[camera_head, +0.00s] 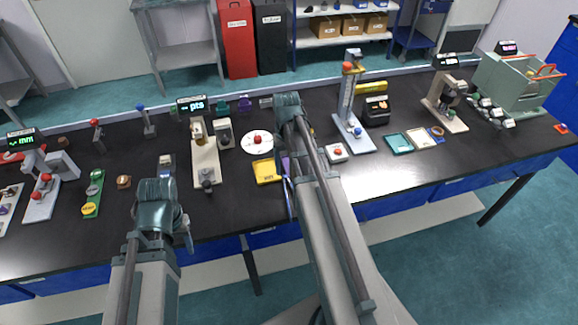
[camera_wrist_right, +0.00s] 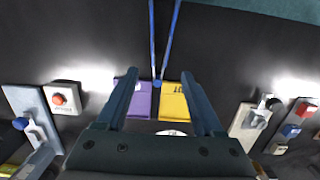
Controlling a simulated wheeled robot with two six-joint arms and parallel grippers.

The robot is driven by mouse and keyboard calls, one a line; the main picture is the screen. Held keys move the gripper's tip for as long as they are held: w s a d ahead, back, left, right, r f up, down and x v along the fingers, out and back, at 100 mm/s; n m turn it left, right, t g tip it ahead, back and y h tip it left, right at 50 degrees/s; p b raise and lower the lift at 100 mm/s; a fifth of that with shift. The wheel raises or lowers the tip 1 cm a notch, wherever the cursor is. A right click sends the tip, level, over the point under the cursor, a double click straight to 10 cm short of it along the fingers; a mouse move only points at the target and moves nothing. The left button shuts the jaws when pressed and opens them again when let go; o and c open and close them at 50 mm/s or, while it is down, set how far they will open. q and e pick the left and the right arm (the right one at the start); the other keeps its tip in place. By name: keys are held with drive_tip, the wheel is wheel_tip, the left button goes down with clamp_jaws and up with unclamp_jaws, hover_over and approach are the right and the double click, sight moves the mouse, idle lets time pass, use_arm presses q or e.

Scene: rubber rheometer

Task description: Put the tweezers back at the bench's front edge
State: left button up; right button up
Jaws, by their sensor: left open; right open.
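The blue tweezers (camera_wrist_right: 166,42) lie on the black bench, their two legs spread towards the front edge and their joined end close to a purple block and a yellow block. They also show in the head view (camera_head: 289,200), beside my right arm, which partly covers that area. My right gripper (camera_wrist_right: 159,74) is open, with the tweezers' joined end seen between its fingertips; no grip on it shows. In the head view my right arm hides its fingers. My left gripper (camera_head: 187,234) is over the bench's front left part, open, with little of its fingers visible.
The yellow block (camera_head: 267,172) and purple block (camera_wrist_right: 142,103) sit side by side by the tweezers. A white button box (camera_head: 337,152) stands to the right, a beige-based instrument (camera_head: 206,165) to the left. The bench front around the tweezers is clear.

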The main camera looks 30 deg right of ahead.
use_arm(q)
drive_tip(key=shift+r+p, duration=0.35)
drive_tip(key=shift+r, duration=0.45)
use_arm(e)
drive_tip(key=shift+w+r, duration=0.1)
drive_tip(key=shift+r, duration=0.7)
drive_tip(key=shift+f, duration=0.1)
drive_tip(key=s+a+n, duration=0.3)
drive_tip(key=s+a, duration=0.2)
drive_tip(key=a, duration=0.8)
drive_tip(key=s+a+n+t+h, duration=0.1)
drive_tip(key=s+a+n, duration=0.2)
drive_tip(key=a, duration=1)
drive_tip(key=s, duration=0.3)
use_arm(q)
drive_tip(key=shift+f, duration=0.1)
